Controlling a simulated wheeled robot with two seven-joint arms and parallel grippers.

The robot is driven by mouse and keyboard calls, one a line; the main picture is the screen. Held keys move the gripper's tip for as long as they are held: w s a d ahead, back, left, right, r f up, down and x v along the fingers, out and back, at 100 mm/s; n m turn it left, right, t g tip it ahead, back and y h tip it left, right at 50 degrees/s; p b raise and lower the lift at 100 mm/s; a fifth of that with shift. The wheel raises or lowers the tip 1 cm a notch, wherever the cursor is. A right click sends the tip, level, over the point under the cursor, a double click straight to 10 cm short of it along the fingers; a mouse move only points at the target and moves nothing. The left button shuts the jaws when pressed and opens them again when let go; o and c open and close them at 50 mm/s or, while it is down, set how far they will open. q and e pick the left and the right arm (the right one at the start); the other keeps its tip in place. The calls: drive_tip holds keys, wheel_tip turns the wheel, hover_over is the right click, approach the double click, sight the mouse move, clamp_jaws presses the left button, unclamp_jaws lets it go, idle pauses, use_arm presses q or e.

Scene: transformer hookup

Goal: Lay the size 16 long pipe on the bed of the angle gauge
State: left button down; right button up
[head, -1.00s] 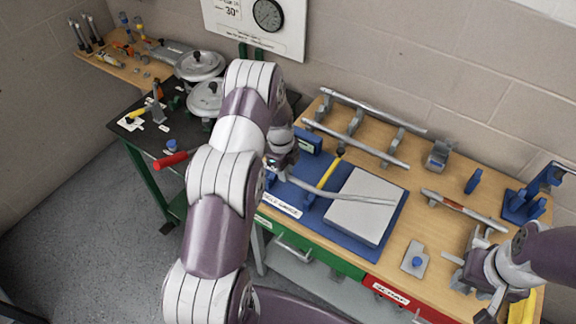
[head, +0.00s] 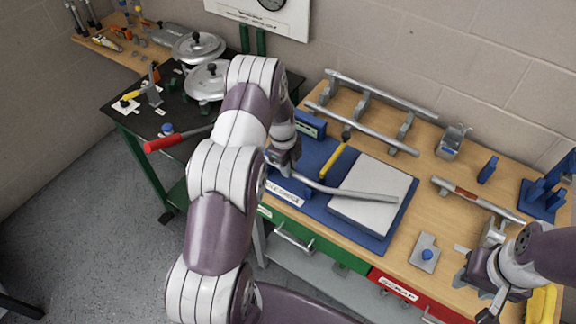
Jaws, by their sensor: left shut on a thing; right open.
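A grey bent pipe (head: 362,194) runs from my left gripper over the pale grey plate of the angle gauge (head: 375,215). I cannot tell whether it touches the plate or hovers just above it. Its size marking is not readable. My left gripper (head: 289,168) is shut on the pipe's left end, partly hidden by my arm. The gauge has a blue base (head: 310,201) with a label on its front edge and a yellow arm (head: 334,161) behind the pipe. My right gripper (head: 474,284) is open and empty at the lower right.
Two long straight pipes (head: 385,98) lie on grey supports at the back. A shorter pipe with a red mark (head: 475,199) lies to the right. A grey plate with a blue knob (head: 426,254) and a blue stand (head: 541,198) are on the wooden bench. A dark table (head: 160,119) stands left.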

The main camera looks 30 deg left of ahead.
use_arm(q)
drive_tip(key=shift+s, duration=0.1)
drive_tip(key=c, duration=1)
unclamp_jaws()
drive_tip(key=r+b, duration=0.1)
drive_tip(key=r, duration=0.3)
drive_tip(key=a+r+b, duration=0.1)
drive_tip(key=r, duration=0.3)
drive_tip(key=r+b, duration=0.1)
drive_tip(key=r, duration=0.3)
drive_tip(key=shift+a+r, duration=0.2)
drive_tip(key=shift+r, duration=0.1)
